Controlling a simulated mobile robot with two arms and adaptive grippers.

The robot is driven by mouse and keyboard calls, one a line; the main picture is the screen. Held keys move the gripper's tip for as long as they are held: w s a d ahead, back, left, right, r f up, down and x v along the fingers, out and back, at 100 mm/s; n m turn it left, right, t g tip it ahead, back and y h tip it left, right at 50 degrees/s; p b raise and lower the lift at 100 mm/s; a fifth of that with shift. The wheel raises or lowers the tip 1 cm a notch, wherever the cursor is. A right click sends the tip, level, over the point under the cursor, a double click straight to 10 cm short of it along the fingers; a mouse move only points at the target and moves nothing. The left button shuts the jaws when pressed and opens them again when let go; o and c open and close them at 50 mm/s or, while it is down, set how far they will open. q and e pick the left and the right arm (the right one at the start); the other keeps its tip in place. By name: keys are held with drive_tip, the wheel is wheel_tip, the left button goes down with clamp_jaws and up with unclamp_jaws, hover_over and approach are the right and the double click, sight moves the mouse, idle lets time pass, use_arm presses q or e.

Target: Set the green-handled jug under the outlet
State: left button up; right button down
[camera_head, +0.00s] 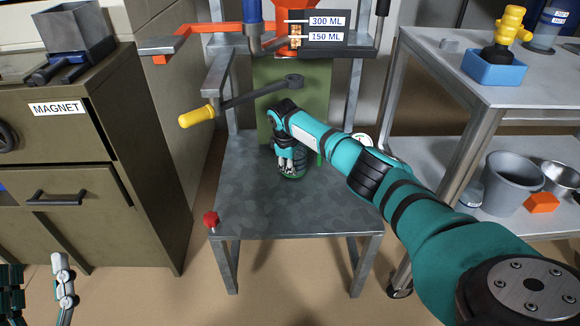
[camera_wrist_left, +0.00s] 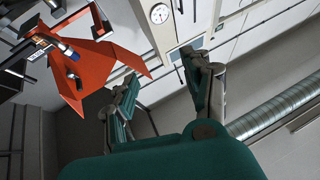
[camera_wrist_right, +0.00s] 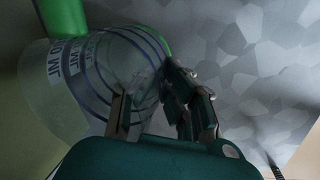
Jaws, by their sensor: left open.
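The clear jug (camera_head: 291,174) stands on the grey platform of the metal stand, mostly hidden behind my right gripper. A sliver of its green handle (camera_head: 320,157) shows to the right. In the right wrist view the jug (camera_wrist_right: 85,85) fills the left side, with blue rings and ML lettering. My right gripper (camera_head: 286,163) is at the jug; its fingers (camera_wrist_right: 152,112) overlap the jug's wall, and whether they grip it is unclear. The orange hopper (camera_head: 296,14) is above at the back; its outlet is not clear. My left gripper (camera_head: 37,285) is open and empty, low at left.
A crank with a yellow handle (camera_head: 197,116) juts out left above the platform (camera_head: 250,205). A red knob (camera_head: 211,219) sits at its front left corner. A cabinet (camera_head: 70,140) stands left. A metal cart (camera_head: 450,62) with a blue tray stands right. The platform's front is clear.

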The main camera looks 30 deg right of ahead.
use_arm(q)
drive_tip(key=shift+s+r, duration=0.2)
drive_tip(key=shift+r, duration=0.05)
use_arm(e)
drive_tip(key=shift+f, duration=0.3)
drive_tip(key=shift+f, duration=0.2)
drive_tip(key=c, duration=0.8)
unclamp_jaws()
drive_tip(key=shift+c, duration=0.2)
use_arm(q)
drive_tip(key=shift+s+r+t, duration=0.3)
drive_tip(key=shift+r+t, duration=0.15)
drive_tip(key=shift+t, duration=0.05)
drive_tip(key=shift+f, duration=0.1)
